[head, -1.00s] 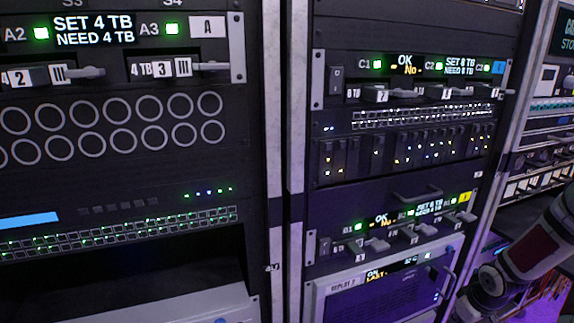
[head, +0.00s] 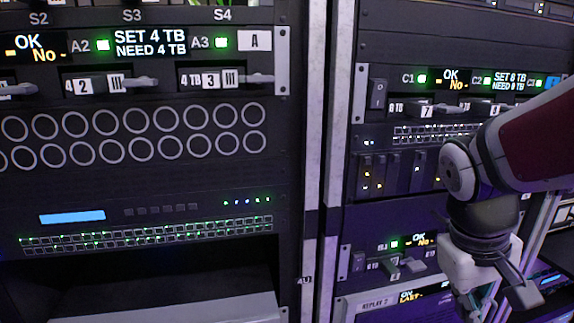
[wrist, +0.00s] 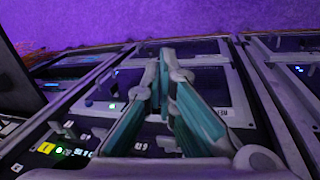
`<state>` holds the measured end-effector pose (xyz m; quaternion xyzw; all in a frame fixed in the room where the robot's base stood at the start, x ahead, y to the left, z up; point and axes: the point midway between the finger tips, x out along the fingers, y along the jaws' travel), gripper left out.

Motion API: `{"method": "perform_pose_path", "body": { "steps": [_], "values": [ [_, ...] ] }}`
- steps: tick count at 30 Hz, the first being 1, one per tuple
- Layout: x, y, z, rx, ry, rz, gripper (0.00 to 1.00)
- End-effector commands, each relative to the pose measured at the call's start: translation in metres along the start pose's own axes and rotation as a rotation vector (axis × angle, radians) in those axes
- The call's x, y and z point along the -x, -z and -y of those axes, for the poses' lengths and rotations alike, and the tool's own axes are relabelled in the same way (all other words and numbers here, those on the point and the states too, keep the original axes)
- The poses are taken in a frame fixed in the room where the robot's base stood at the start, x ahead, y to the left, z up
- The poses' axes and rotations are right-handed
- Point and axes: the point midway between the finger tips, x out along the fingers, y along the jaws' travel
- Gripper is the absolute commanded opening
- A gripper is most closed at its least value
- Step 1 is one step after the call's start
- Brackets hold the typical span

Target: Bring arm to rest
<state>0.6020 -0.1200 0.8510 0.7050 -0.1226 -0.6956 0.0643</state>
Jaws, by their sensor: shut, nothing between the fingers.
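My gripper (head: 482,305) hangs at the lower right of the head view, pointing down in front of the right-hand rack. My arm reaches in from the right edge and bends downward at a joint above the gripper. In the wrist view my gripper (wrist: 161,58) shows its teal-sided fingers, which come together at the tips with nothing held. The fingers stand over the front of a rack, with the purple floor beyond. The arm and gripper hide part of the right rack's lower units in the head view.
The left rack (head: 150,190) carries a drive row, round ports and green-lit panels. A pale upright (head: 313,120) divides it from the right rack. The right rack has drive handles, such as the one by the lower display (head: 408,266), that stick out close to my gripper.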

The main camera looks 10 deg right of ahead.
Motion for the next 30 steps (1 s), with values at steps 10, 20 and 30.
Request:
{"method": "perform_pose_path", "body": {
  "steps": [10, 20, 30],
  "values": [
    [0.046, -0.091, 0.071, 0.034, 0.162, -0.024, 0.00],
    [0.065, -0.142, 0.099, 0.087, 0.278, -0.025, 0.00],
    [0.117, -0.131, 0.083, 0.074, 0.274, -0.087, 0.00]
  ]
}}
